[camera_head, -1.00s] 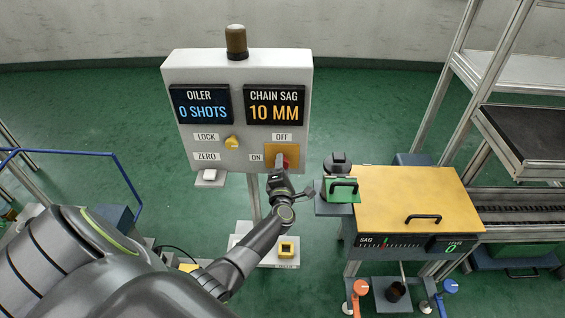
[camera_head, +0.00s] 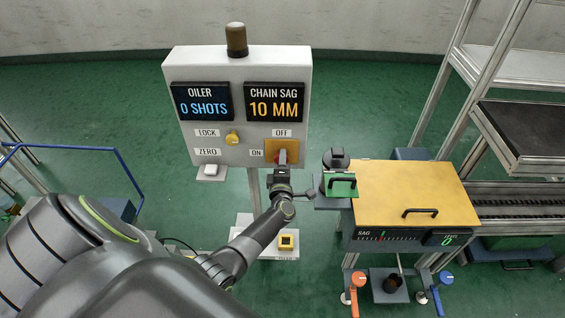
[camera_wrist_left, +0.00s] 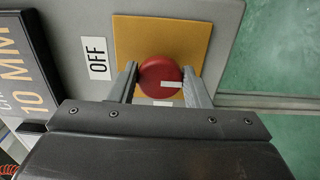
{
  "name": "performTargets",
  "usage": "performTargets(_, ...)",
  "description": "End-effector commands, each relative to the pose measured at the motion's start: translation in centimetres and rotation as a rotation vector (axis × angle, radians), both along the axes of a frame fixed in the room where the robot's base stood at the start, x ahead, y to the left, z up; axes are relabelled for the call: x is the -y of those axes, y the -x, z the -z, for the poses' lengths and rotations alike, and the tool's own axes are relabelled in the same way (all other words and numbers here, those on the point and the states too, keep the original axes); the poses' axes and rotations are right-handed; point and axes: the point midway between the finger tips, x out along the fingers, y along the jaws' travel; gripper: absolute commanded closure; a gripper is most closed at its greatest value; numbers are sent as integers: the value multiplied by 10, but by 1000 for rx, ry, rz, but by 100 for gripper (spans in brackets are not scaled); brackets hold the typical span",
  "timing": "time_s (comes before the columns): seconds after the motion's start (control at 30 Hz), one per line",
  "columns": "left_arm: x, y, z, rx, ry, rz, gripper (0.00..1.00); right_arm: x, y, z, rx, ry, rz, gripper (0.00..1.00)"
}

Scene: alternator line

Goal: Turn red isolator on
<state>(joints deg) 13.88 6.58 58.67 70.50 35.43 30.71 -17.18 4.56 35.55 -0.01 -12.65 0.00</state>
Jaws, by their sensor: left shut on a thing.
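The red isolator (camera_wrist_left: 152,72) is a round red knob with a white mark on its face, set on a yellow plate (camera_wrist_left: 195,30). In the head view the plate (camera_head: 271,146) is at the lower right of the grey panel, with an OFF label above and an ON label to its left. My left gripper (camera_wrist_left: 160,85) has a finger on each side of the knob and is shut on it. In the head view the gripper (camera_head: 283,156) covers most of the knob. The white mark lies lengthwise across the wrist view. My right gripper is not in view.
The panel (camera_head: 240,110) has two displays, reading 0 SHOTS and 10 MM, and a yellow LOCK/ZERO knob (camera_head: 232,138). A bench with a yellow top (camera_head: 400,185) and a green block (camera_head: 340,185) stands close right of my left wrist. Metal shelving (camera_head: 520,70) is farther right.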

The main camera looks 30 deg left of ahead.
Motion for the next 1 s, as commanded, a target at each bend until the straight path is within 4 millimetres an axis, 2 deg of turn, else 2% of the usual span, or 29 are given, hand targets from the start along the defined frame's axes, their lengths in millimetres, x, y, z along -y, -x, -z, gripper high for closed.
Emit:
performTargets(0.13,0,0,0,-1,-2,1,79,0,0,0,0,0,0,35)
performTargets(0.17,0,0,0,-1,-2,2,55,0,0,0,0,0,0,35)
performTargets(0.3,0,0,0,-1,-1,1,37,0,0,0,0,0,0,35)
performTargets(0.67,2,3,0,0,1,1,36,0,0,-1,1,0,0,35)
performTargets(0.83,13,22,0,-1,4,0,36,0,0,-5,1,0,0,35)
performTargets(1.0,33,55,0,-1,4,-1,36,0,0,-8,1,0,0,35)
